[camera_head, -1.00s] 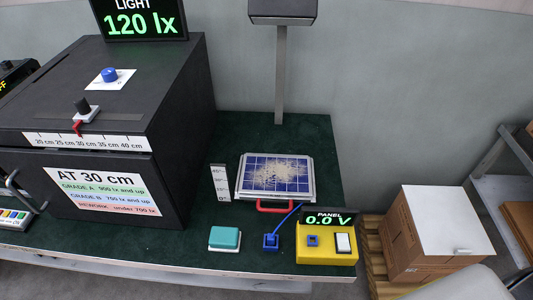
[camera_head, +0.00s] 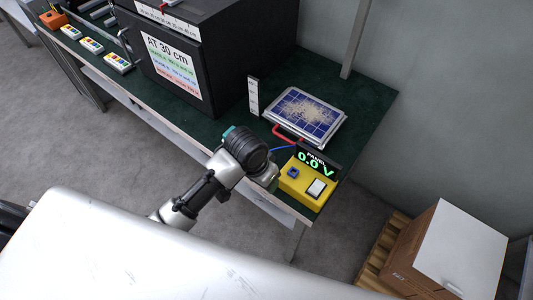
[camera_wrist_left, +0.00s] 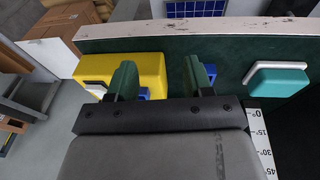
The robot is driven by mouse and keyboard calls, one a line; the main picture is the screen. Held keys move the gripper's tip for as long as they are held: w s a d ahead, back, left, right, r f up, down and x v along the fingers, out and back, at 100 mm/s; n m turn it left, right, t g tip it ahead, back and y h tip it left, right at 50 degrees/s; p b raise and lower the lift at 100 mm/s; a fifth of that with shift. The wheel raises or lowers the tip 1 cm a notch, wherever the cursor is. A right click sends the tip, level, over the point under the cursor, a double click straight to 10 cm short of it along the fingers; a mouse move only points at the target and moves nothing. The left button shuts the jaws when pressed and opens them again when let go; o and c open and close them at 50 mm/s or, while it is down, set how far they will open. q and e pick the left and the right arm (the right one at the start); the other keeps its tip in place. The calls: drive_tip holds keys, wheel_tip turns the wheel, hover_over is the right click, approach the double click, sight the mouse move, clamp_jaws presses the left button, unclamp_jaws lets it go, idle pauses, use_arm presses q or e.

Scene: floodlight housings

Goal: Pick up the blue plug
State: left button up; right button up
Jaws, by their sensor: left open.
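The blue plug (camera_wrist_left: 210,72) shows in the left wrist view, partly hidden behind the right-hand finger. In the head view my left arm hides it; only a bit of its blue cable (camera_head: 284,149) shows. My left gripper (camera_wrist_left: 158,78) is open and empty, with its green-tipped fingers over the bench near the yellow box. The plug is not between the fingers but at the outer side of one. I cannot tell whether they touch. My right gripper is not in view.
A yellow box (camera_head: 306,190) with a blue socket (camera_head: 293,173) and white switch stands at the bench's front right corner. A solar panel (camera_head: 305,116) with a red handle lies behind it. A teal pad (camera_wrist_left: 277,80) is near the plug. A black cabinet (camera_head: 240,60) stands left.

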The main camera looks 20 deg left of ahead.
use_arm(q)
drive_tip(key=w+a+r+g+y, duration=0.2)
drive_tip(key=w+r, duration=0.5)
drive_tip(key=w, duration=0.4)
drive_tip(key=f, duration=0.5)
drive_tip(key=shift+s+a+f, duration=0.15)
drive_tip(key=shift+a+f, duration=0.05)
drive_tip(key=shift+f, duration=0.1)
drive_tip(key=shift+s+f+p, duration=0.1)
drive_tip(key=shift+f+p, duration=0.2)
drive_tip(key=shift+f, duration=2.4)
clamp_jaws()
drive_tip(key=shift+r, duration=0.1)
